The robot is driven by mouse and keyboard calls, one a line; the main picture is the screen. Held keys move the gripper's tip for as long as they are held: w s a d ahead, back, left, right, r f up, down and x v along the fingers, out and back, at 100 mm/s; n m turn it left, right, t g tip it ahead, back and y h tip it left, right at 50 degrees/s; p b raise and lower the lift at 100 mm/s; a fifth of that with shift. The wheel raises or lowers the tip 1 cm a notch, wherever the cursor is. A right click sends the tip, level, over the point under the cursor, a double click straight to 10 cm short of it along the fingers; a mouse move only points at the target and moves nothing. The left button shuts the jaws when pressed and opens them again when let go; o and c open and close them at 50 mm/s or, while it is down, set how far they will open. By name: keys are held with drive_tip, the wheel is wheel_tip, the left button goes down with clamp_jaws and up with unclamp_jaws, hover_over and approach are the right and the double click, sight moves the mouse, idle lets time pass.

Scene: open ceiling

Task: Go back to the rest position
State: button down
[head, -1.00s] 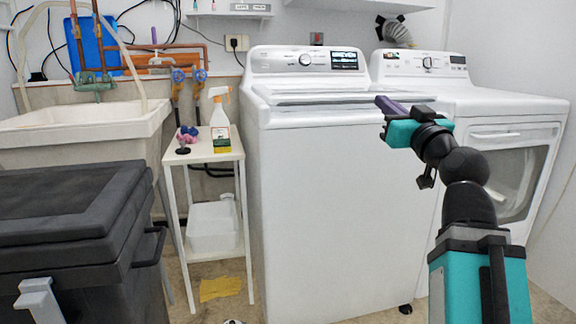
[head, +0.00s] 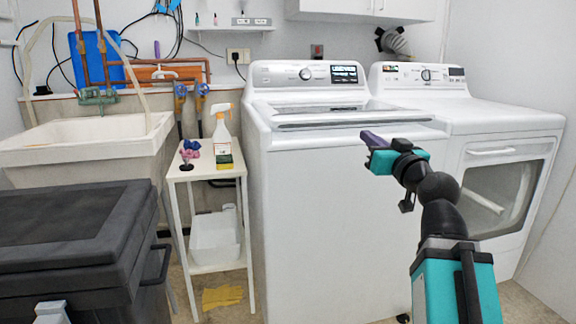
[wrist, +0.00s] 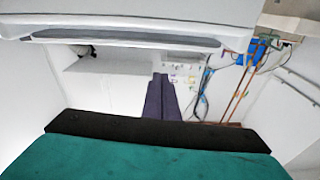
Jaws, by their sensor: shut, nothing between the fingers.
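My gripper (head: 372,139) is at the end of my teal and black arm, in front of the white top-loading washer (head: 340,190) near its right front edge. Its purple fingers point left and away in the head view. In the wrist view the two purple fingers (wrist: 160,98) lie together, shut, with nothing between them. The gripper appears apart from the washer, though the exact gap is hard to tell.
A white dryer (head: 500,180) stands right of the washer. Left of it, a narrow white stand (head: 205,165) holds a spray bottle (head: 222,135). A utility sink (head: 90,135) and dark lidded bin (head: 75,225) are farther left. Shelves hang above.

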drive_tip(key=w+a+f+g+p, duration=0.25)
drive_tip(key=f+p, duration=0.35)
drive_tip(key=f, duration=0.3)
drive_tip(key=w+a+f+g+p, duration=0.1)
drive_tip(key=w+f+g+p, duration=0.25)
drive_tip(key=f+p, duration=0.35)
drive_tip(key=s+a+f+g+p, duration=0.2)
drive_tip(key=s+f+p, duration=0.1)
drive_tip(key=f, duration=0.4)
drive_tip(key=s+a+f+g+p, duration=0.1)
drive_tip(key=s+f+p, duration=0.15)
drive_tip(key=f, duration=0.55)
drive_tip(key=s+a+f+g+p, duration=0.2)
drive_tip(key=f+p, duration=0.2)
drive_tip(key=f, duration=0.3)
drive_tip(key=s+f+g+h+p, duration=0.1)
drive_tip(key=s+f+g+p, duration=0.25)
drive_tip(key=s+f, duration=0.5)
drive_tip(key=s+f+g+h+p, duration=0.1)
drive_tip(key=s+f+g+p, duration=0.4)
drive_tip(key=s, duration=0.7)
drive_tip(key=s+d+f+m+g+h+p, duration=0.1)
drive_tip(key=s+d+f+g, duration=0.1)
drive_tip(key=s, duration=0.7)
drive_tip(key=s+d+f+m+g+h+p, duration=0.1)
drive_tip(key=s+d+f+g+h, duration=0.1)
drive_tip(key=s, duration=0.8)
drive_tip(key=shift+s+d+f+g, duration=0.35)
drive_tip(key=shift+d+f, duration=0.1)
drive_tip(key=shift+d, duration=0.25)
